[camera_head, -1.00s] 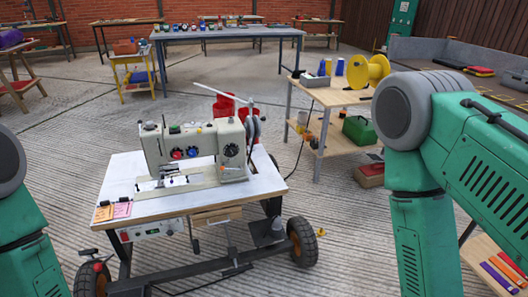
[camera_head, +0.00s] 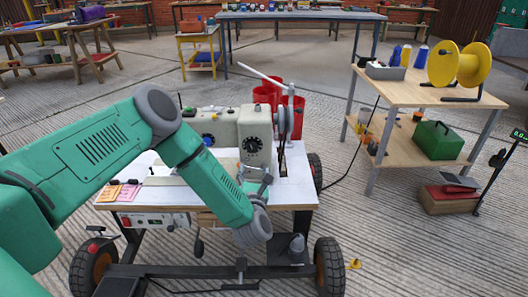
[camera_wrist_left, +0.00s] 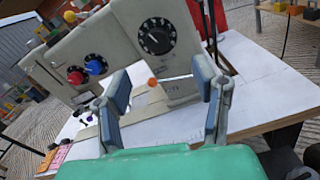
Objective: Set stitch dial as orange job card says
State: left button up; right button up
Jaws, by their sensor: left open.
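A cream sewing machine (camera_head: 226,130) stands on a white-topped wheeled table (camera_head: 290,185). A large black dial (camera_head: 254,145) with white marks is on its right end; in the left wrist view the dial (camera_wrist_left: 157,36) faces me, its setting too small to read surely. A red knob (camera_wrist_left: 77,75) and a blue knob (camera_wrist_left: 96,65) sit to its left. The orange job card (camera_head: 112,191) lies at the table's front left beside a pink card (camera_head: 130,192); their writing is unreadable. My left gripper (camera_wrist_left: 163,82) is open and empty, before and below the black dial, apart from it.
Red containers (camera_head: 268,92) stand behind the machine. A white rod (camera_head: 262,76) and thread guide rise near its right end. A wooden shelf table (camera_head: 405,92) with a yellow spool (camera_head: 459,65) is at right. Open concrete floor lies between them.

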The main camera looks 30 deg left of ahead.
aim_at(252, 149)
pick_arm(q)
jog(key=b+x, duration=0.1)
jog(key=x, duration=0.2)
jog(key=b+x, duration=0.1)
jog(key=x, duration=0.3)
jog(key=a+f+x, duration=0.1)
jog(key=x, duration=0.2)
jog(key=shift+a+b, duration=0.2)
jog(key=shift+b, duration=0.2)
jog(key=shift+w+r, duration=0.15)
jog(key=shift+w, duration=0.15)
jog(key=shift+w+d+r, duration=0.1)
jog(key=shift+w+r, duration=0.1)
jog(key=shift+w, duration=0.15)
jog(key=shift+f, duration=0.1)
jog(key=shift+c, duration=0.8)
jog(key=shift+a+f, duration=0.1)
jog(key=shift+a, duration=0.3)
jog(key=c, duration=1)
jog(key=shift+d, duration=0.1)
